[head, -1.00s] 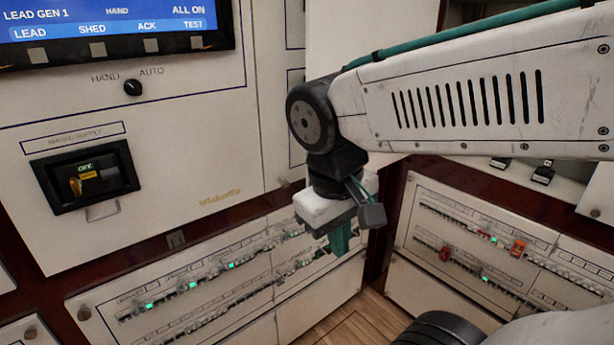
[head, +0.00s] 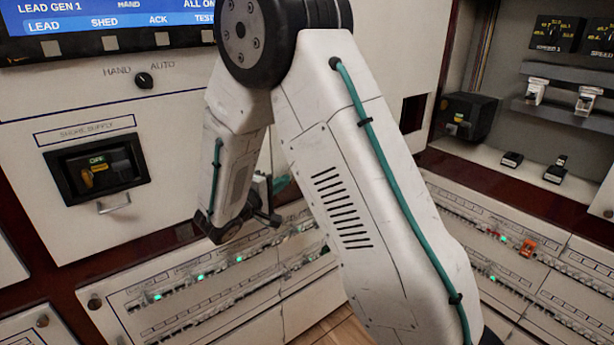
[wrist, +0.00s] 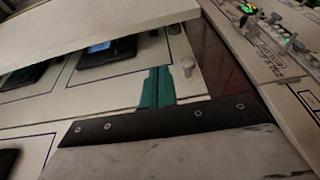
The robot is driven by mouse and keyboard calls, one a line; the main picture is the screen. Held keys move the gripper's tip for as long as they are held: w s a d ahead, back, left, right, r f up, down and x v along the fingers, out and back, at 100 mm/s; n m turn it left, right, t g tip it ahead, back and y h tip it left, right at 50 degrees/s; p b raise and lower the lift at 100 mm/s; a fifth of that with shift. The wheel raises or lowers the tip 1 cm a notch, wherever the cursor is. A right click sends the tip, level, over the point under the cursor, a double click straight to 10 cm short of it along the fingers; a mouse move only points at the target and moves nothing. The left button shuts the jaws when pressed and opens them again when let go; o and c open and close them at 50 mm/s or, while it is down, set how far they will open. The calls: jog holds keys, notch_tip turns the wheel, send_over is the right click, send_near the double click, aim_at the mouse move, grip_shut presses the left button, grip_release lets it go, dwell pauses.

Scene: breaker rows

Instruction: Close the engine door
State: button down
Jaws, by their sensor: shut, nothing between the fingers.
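A plain white panel (head: 395,45), which looks like the engine door, shows behind my arm in the head view. My arm hides much of it, and I cannot read a label or tell how far it stands open. In the wrist view a pale slab (wrist: 100,32) crosses the top, in front of a wall panel with dark displays; it may be the same door. My gripper (wrist: 157,86) has its teal fingers shut and empty, below the slab's edge and beside a round knob (wrist: 187,66). I cannot tell whether they touch anything. In the head view my arm mostly hides the gripper.
An open compartment with shelves (head: 560,90) and gauges is at the right. Breaker rows (head: 230,265) with green lights run along the lower left, and more breakers (head: 527,247) are at lower right. The shore supply box (head: 97,168) with a handle is at left. Wooden floor shows below.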

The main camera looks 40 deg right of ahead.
jog(key=w+x, duration=0.1)
jog(key=x, duration=0.9)
jog(key=shift+s+a+f+t, duration=0.15)
jog(key=shift+s, duration=0.75)
jog(key=shift+s+a+f+t, duration=0.1)
jog(key=shift+s+a+t, duration=0.05)
jog(key=shift+s, duration=0.8)
